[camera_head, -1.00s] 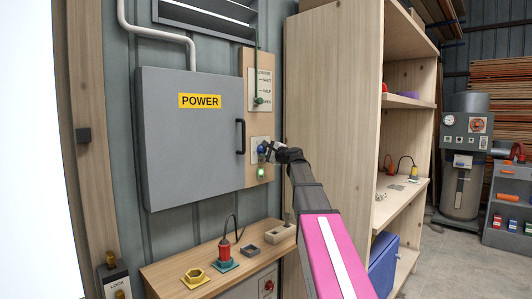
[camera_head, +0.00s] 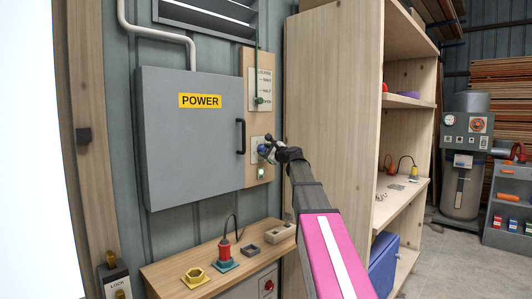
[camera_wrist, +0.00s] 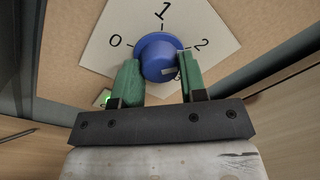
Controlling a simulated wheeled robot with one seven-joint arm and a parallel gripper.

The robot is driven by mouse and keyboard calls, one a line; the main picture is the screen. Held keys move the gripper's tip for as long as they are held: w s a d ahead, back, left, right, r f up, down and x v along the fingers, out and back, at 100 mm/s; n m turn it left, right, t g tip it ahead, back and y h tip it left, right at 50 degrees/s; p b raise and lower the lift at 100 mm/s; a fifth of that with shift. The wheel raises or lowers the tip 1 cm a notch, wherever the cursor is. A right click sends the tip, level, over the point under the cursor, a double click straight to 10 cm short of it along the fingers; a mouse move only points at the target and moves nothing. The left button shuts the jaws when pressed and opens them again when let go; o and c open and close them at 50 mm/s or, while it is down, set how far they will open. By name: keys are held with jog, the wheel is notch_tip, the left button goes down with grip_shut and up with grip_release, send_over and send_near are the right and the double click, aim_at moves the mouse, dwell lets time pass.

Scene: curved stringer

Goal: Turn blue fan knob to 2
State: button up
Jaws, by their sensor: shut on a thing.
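The blue fan knob (camera_wrist: 160,56) sits on a white plate (camera_wrist: 216,41) marked 0, 1 and 2 in the wrist view. A small pale mark shows on the knob's lower part; I cannot tell for sure which number the knob points at. My gripper (camera_wrist: 160,62) has one green finger on each side of the knob and is shut on it. The lower part of the plate is hidden by the fingers. In the head view, the knob (camera_head: 261,149) is small and partly covered by my gripper (camera_head: 266,150).
A green light (camera_head: 261,173) glows just below the knob. A grey POWER cabinet (camera_head: 190,140) with a black handle stands to the left. A wooden shelf unit (camera_head: 330,110) rises close on the right. A bench (camera_head: 165,272) with plugs and sockets lies below.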

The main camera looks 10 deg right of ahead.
jog(key=o, duration=0.9)
jog(key=shift+s, duration=0.1)
jog(key=v, duration=1)
jog(key=shift+s+d, duration=0.2)
jog(key=shift+s, duration=0.1)
